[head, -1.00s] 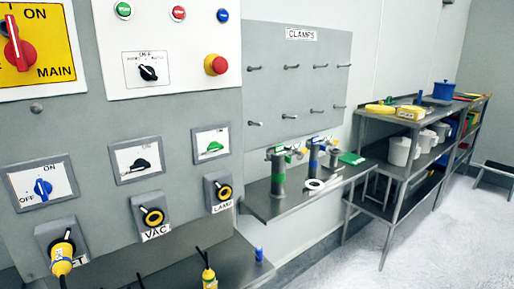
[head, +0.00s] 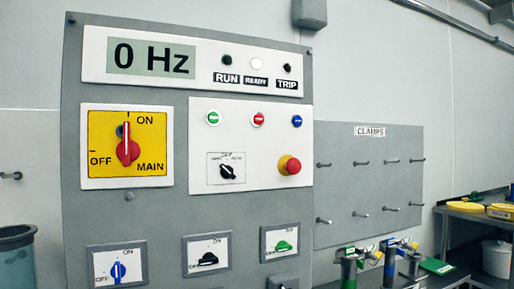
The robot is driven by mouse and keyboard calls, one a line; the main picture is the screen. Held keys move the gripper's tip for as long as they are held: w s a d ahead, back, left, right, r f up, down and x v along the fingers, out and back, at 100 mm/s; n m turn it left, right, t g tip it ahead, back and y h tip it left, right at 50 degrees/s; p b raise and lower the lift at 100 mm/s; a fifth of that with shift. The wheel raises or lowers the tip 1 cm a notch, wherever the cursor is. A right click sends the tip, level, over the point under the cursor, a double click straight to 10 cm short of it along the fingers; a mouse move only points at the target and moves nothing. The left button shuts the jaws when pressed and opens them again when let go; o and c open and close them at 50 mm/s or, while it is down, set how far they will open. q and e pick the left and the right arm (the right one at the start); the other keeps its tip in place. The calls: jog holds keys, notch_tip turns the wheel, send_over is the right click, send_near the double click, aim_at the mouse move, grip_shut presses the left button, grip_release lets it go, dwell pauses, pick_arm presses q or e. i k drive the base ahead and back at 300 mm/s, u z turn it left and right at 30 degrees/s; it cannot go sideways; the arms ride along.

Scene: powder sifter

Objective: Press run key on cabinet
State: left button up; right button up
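The grey cabinet (head: 90,221) fills the left and middle of the head view. Its white key panel (head: 240,181) carries a green round button (head: 213,118), a red one (head: 258,119) and a blue one (head: 297,121) in a row. Their small lettering is too fine to read. The display (head: 152,57) reads 0 Hz. The lamp above RUN (head: 227,60) is dark, the one above READY (head: 256,64) is pale white, and the one above TRIP (head: 287,68) is dark. Neither of my grippers is in view.
The red MAIN switch handle (head: 128,148) stands upright near ON. A red emergency knob (head: 289,165) protrudes right of a black selector (head: 228,172). Lower switches are blue (head: 118,271), black (head: 207,259) and green (head: 283,246). A CLAMPS board (head: 390,155) hangs to the right.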

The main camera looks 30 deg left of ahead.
aim_at(213, 117)
jog(key=u, duration=1.35)
jog(key=k, duration=1.35)
jog(key=z, duration=0.35)
jog(key=i, duration=0.35)
jog(key=z, duration=0.75)
jog(key=i, duration=1.05)
jog(key=u, duration=0.35)
